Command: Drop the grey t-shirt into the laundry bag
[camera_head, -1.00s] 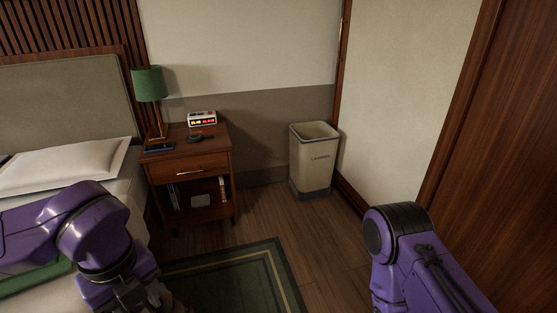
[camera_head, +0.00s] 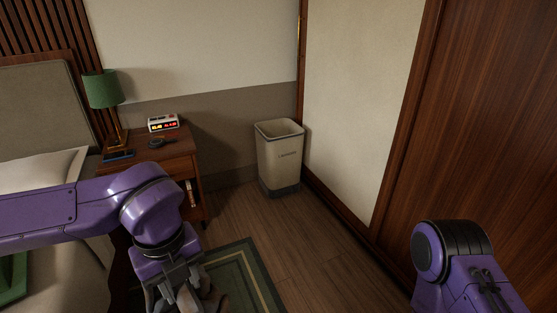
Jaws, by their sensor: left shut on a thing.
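A wooden nightstand (camera_head: 176,170) with a green lamp (camera_head: 102,90), a clock (camera_head: 163,123) and small items stands left of the bin. The bed (camera_head: 45,172) is at far left. A green rug (camera_head: 240,275) lies in front. Wood floor (camera_head: 285,225) before the bin is clear.

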